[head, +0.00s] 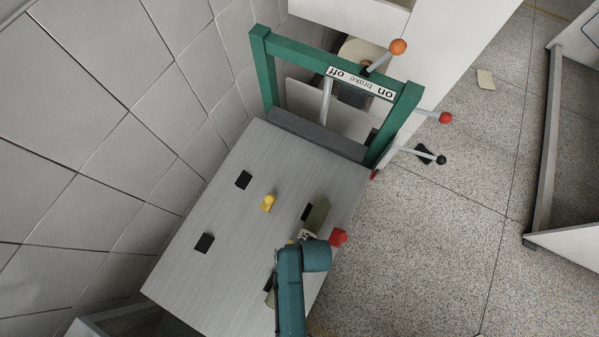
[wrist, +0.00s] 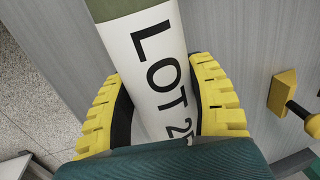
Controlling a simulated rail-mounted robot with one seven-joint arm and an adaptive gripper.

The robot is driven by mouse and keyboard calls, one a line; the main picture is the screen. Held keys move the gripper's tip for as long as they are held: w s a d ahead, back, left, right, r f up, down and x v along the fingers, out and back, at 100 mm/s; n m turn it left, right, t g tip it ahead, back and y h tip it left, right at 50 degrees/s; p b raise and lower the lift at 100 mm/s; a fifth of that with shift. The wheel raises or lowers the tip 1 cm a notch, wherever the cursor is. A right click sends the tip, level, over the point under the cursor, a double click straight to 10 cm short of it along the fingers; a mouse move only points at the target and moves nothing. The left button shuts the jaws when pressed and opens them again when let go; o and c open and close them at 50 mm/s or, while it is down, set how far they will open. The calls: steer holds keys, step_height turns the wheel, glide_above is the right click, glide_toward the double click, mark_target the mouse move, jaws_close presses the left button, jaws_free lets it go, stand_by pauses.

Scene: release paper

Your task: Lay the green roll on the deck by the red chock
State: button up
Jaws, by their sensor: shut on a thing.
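The green roll (head: 318,214) is olive with a white lettered label band. My gripper (wrist: 160,90) is shut on it, with one yellow finger on each side of the label. The roll also shows in the wrist view (wrist: 112,8). In the head view it lies along the right side of the grey deck (head: 215,275), and my teal arm hides its middle. I cannot tell whether it touches the deck. The red chock (head: 339,238) is at the deck's right edge, just right of the roll and my gripper.
A yellow chock (head: 268,203) stands left of the roll and shows in the wrist view (wrist: 284,94). Black blocks (head: 243,180) (head: 204,243) sit on the deck's left part. A green frame (head: 320,61) with a brake label crosses the far end. Bare deck lies left of the roll.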

steer(key=shift+w+f, duration=0.1)
steer(key=shift+f, duration=0.1)
stand_by(0.4)
steer(key=o, duration=1.2)
steer(key=shift+o, duration=0.5)
steer(key=shift+f, duration=0.1)
